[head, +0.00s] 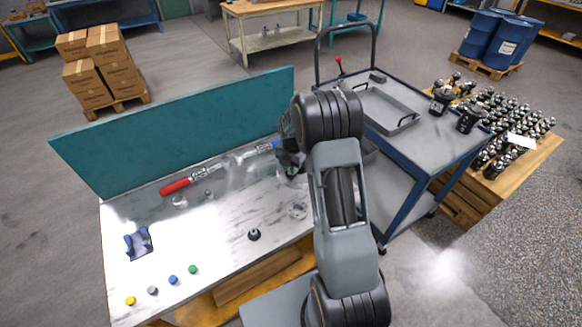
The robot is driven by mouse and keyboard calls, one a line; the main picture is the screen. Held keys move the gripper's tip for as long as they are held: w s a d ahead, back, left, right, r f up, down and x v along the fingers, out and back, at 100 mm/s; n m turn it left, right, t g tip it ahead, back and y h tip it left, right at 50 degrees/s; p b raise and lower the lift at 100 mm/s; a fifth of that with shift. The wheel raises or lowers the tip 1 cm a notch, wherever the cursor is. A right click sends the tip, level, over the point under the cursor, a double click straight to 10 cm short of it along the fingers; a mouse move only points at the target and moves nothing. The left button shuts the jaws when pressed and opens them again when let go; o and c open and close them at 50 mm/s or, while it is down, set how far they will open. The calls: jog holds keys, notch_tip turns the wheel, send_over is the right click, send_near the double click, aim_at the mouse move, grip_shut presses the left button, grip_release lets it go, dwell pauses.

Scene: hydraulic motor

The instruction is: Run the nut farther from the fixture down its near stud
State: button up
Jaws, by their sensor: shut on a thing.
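My gripper (290,166) is over the back right of the marble-topped bench, beyond my arm. It is small and dark here, partly hidden by my wrist. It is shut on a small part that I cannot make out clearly. Clear and metallic pieces (232,161) lie just left of it, with a blue part (270,146) close beside the wrist. I cannot tell which of these is the fixture, and the studs and nuts are too small or hidden to tell apart. A pale round flange-like part (297,210) lies on the bench in front of my gripper.
A red-handled tool (175,187) lies at the back of the bench (205,235). A blue cradle (138,243), several coloured caps (173,280) and a dark knob-like part (254,234) stand nearer. A teal panel (180,130) closes the back. A blue cart (425,145) stands right.

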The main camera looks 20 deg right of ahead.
jog(key=m, duration=0.4)
jog(key=shift+f, duration=0.2)
grip_shut()
jog(key=o, duration=0.7)
grip_release()
jog(key=shift+s, duration=0.1)
jog(key=shift+c, duration=0.2)
jog(key=shift+r, duration=0.15)
